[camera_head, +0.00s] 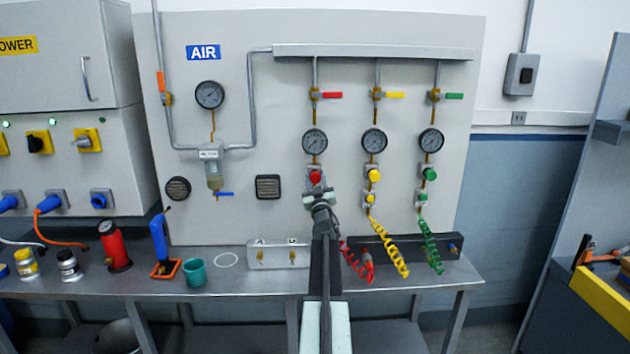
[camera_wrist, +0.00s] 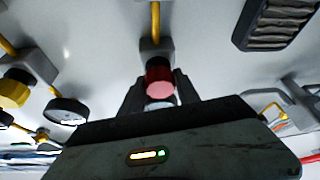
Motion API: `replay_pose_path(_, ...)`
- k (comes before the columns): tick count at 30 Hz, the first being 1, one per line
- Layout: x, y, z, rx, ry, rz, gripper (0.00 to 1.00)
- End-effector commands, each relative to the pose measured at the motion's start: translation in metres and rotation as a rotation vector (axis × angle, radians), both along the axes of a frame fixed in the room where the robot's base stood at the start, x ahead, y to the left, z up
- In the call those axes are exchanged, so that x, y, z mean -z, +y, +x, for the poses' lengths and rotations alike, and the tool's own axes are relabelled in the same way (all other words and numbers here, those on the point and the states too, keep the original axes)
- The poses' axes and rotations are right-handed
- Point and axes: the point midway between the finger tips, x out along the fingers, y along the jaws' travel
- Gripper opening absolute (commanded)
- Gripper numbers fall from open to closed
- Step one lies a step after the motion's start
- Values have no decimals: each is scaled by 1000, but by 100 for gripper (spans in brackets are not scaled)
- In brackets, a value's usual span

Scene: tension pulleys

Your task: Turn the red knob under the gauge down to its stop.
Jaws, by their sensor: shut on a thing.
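The red knob (camera_head: 315,176) sits on a regulator below the left one of three gauges on the panel. Its gauge (camera_head: 314,141) has a white-and-black dial, too small to read. My gripper (camera_head: 318,196) is at the knob, reaching up from below in the head view. In the wrist view the red knob (camera_wrist: 159,78) lies between the two dark fingers of my gripper (camera_wrist: 159,92), which are shut on it. The knob's lower part and the fitting beneath it are partly hidden by my gripper in the head view.
A yellow knob (camera_head: 374,174) and a green knob (camera_head: 429,174) sit to the right under their own gauges. Red (camera_head: 357,262), yellow (camera_head: 388,246) and green (camera_head: 431,246) coiled hoses hang below. A dark square vent (camera_head: 268,187) is to the left. The bench (camera_head: 225,285) runs along the panel's foot.

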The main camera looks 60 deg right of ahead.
Motion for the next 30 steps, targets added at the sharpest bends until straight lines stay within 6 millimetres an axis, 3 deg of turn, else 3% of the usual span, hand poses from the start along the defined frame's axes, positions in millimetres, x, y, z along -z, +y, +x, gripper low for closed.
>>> replay_pose_path(30, -3, -3, -1, 1, 554, -398, 0)
